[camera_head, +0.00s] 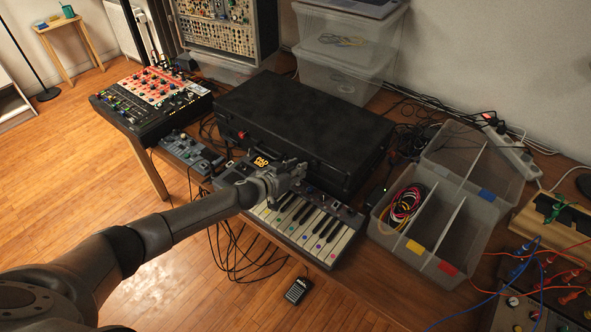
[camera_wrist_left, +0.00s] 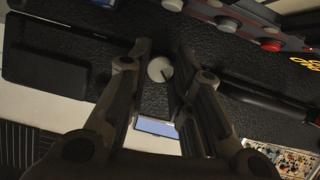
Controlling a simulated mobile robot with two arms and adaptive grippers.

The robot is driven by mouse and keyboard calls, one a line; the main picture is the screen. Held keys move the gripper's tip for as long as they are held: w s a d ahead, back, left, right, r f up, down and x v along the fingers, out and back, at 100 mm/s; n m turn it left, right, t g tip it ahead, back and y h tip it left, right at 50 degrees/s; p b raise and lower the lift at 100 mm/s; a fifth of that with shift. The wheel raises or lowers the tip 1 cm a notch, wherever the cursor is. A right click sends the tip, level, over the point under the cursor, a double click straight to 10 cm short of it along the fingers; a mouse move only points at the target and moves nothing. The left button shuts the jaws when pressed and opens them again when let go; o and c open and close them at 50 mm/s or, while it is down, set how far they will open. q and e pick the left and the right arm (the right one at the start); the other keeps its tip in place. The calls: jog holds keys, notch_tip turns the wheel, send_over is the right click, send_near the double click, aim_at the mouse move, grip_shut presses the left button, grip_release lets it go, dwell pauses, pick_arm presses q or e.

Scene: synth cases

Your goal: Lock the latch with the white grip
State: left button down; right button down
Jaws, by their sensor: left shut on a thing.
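The closed black case (camera_head: 310,125) lies on the table, its front side facing me. My left gripper (camera_head: 297,170) is at the case's front side, above the back of the keyboard. In the left wrist view, its two fingers (camera_wrist_left: 164,72) are shut on a round white grip (camera_wrist_left: 160,69) against the case's black textured side (camera_wrist_left: 110,98). The fingers hide part of the grip, and the latch body around it cannot be made out. In the head view the gripper hides the grip. A small red part (camera_head: 241,135) shows at the case's left front. My right gripper is not in view.
A small keyboard (camera_head: 318,238) lies close in front of the case. A clear divided box (camera_head: 408,243) with cables stands to the right. A mixer (camera_head: 150,100) and a small device (camera_head: 190,150) sit to the left. Clear bins (camera_head: 345,55) stand behind.

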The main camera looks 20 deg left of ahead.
pick_arm(q)
jog(key=shift+s+d+f+m+t+y+b, duration=0.1)
jog(key=shift+d+m+t+y+b, duration=0.1)
jog(key=shift+m+y+b, duration=0.25)
jog(key=shift+d+f+m+t+y+b, duration=0.1)
jog(key=shift+m+t+y, duration=0.15)
jog(key=shift+m, duration=0.4)
jog(key=m+y+b, duration=0.1)
jog(key=m+b, duration=0.1)
jog(key=shift+f+m+t+y+b, duration=0.15)
jog(key=shift+m+t+y+b, duration=0.15)
jog(key=shift+t+b, duration=0.05)
jog(key=m+t+b, duration=0.1)
jog(key=m+b, duration=0.1)
jog(key=b, duration=0.1)
jog(key=m+t+y+b, duration=0.1)
jog(key=m+b, duration=0.1)
jog(key=b, duration=0.2)
jog(key=m+y+b, duration=0.1)
jog(key=m+b, duration=0.1)
jog(key=b, duration=0.1)
jog(key=shift+d+f+m+t, duration=0.15)
jog(key=shift+f+m+t, duration=0.15)
jog(key=shift+t, duration=0.1)
jog(key=shift+r+m+t+b, duration=0.2)
jog(key=shift+m+t+b, duration=0.2)
jog(key=shift+m+b, duration=0.8)
jog(key=c, duration=1.3)
grip_release()
